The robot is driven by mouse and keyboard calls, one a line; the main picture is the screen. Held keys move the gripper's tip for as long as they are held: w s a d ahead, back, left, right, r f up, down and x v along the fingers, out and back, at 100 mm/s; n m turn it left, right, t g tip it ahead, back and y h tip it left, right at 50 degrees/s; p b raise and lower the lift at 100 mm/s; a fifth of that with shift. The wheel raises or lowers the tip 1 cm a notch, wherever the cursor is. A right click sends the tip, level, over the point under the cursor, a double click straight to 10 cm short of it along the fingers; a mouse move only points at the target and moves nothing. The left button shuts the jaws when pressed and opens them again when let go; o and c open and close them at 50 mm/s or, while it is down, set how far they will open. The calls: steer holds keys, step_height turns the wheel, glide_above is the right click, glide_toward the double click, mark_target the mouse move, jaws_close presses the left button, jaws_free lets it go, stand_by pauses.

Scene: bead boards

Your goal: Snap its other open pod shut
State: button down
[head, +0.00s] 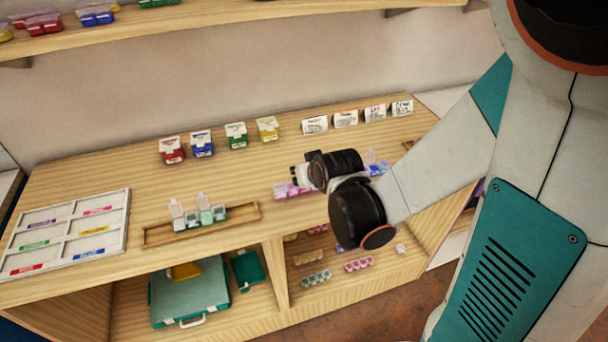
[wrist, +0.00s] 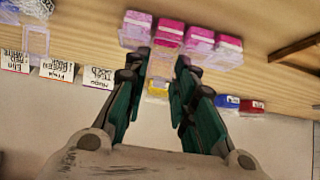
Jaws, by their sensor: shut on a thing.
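A pink bead-pod strip (head: 287,190) lies on the table beside my gripper (head: 303,179), which partly hides it. In the wrist view the strip (wrist: 199,37) shows a row of several pods with pink contents and clear lids. One clear lid (wrist: 161,66), at the second pod from the left, stands open and lies between my two fingertips (wrist: 164,58). The other lids in this row look shut, though the fingers cover parts of them. My gripper is shut on that lid. Its fingers stay apart by about the lid's width.
Another strip with an open clear lid (wrist: 37,42) lies to the left in the wrist view. A wooden tray (head: 158,238) holds a green strip (head: 205,215) with raised lids. Name cards (head: 346,119) and colored boxes (head: 236,136) stand along the back. A white sorting tray (head: 127,211) is at left.

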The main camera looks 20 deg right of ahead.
stand_by(0.3)
steer(key=c, duration=1.3)
jaws_free()
steer(key=shift+r, duration=0.1)
